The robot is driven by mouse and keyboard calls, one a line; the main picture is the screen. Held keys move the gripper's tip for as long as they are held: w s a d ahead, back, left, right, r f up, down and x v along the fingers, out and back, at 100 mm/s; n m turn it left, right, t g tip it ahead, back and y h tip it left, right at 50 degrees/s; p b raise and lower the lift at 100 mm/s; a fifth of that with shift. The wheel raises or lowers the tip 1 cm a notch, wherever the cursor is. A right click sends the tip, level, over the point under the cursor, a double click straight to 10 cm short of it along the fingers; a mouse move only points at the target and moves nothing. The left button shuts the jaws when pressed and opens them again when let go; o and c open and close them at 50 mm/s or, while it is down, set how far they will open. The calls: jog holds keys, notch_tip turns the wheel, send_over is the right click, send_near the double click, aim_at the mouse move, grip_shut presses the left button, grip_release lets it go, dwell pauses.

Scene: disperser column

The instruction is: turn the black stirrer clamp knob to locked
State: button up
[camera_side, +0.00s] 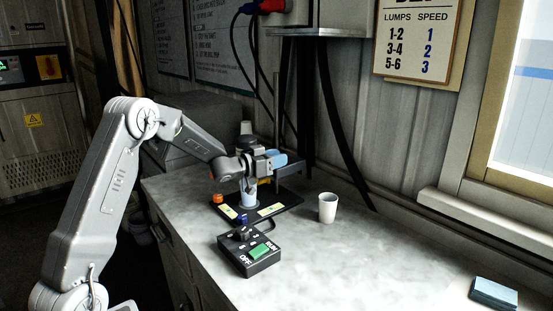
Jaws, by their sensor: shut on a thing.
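The disperser stands at the back of the grey bench, with a blue stirrer head (277,158) above a black base plate (287,202). My gripper (249,164) reaches in from the left at the height of the head and is shut beside it on the column. The black stirrer clamp knob is hidden or too small to pick out at the jaws, so its angle and locked mark cannot be read. A pale blue beaker (249,198) stands on the base plate below my gripper.
A black control box (262,263) with a green switch and a dial sits in front of the base plate. A white cup (327,208) stands to the right. An orange cap (217,199) is at the plate's left. The right of the bench is clear except for a blue pad (494,293).

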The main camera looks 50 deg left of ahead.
jog(key=shift+m+h, duration=0.3)
jog(key=shift+h, duration=0.1)
jog(key=o, duration=0.9)
jog(key=s+a, duration=0.1)
jog(key=s, duration=0.8)
jog(key=s+a, duration=0.1)
jog(key=s, duration=0.3)
jog(key=shift+s+a, duration=0.3)
jog(key=shift+a, duration=0.05)
